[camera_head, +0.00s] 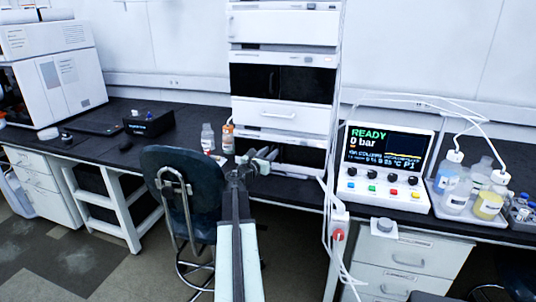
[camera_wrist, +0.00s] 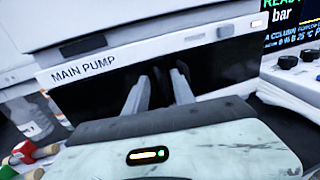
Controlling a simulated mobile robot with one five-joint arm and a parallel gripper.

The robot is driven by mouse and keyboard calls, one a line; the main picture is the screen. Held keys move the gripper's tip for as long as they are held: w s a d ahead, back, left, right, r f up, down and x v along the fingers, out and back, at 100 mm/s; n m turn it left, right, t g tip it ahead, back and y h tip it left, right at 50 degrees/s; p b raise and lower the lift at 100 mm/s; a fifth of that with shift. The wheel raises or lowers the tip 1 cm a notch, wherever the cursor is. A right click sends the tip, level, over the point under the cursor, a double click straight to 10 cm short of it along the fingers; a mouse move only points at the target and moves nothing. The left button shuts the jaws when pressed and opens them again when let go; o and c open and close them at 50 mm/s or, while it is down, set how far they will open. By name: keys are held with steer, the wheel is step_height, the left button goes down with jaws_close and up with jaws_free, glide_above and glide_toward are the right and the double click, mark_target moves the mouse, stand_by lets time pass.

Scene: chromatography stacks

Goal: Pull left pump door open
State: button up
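The pump module (camera_wrist: 85,68), labelled MAIN PUMP on its white top strip, fills the upper wrist view. In the head view it looks to be the lowest unit of the stack (camera_head: 285,140). Its dark front (camera_wrist: 100,92) lies under the strip; I cannot make out a seam between left and right doors. A small grey piece (camera_wrist: 183,68), perhaps a handle, shows beside the right fingertip. My gripper (camera_wrist: 160,80) points at the dark front with its two fingers apart and nothing seen between them. In the head view my gripper (camera_head: 262,160) is in front of the module. Contact is not clear.
A dark chair (camera_head: 185,175) stands close left of my arm. Bottles (camera_head: 208,138) stand on the bench left of the stack. Right of it are a control box reading READY (camera_head: 385,165), a tray of bottles (camera_head: 440,205) and hanging white cables (camera_head: 330,225).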

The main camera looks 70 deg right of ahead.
jaws_close()
steer(key=shift+s, duration=0.15)
stand_by(1.1)
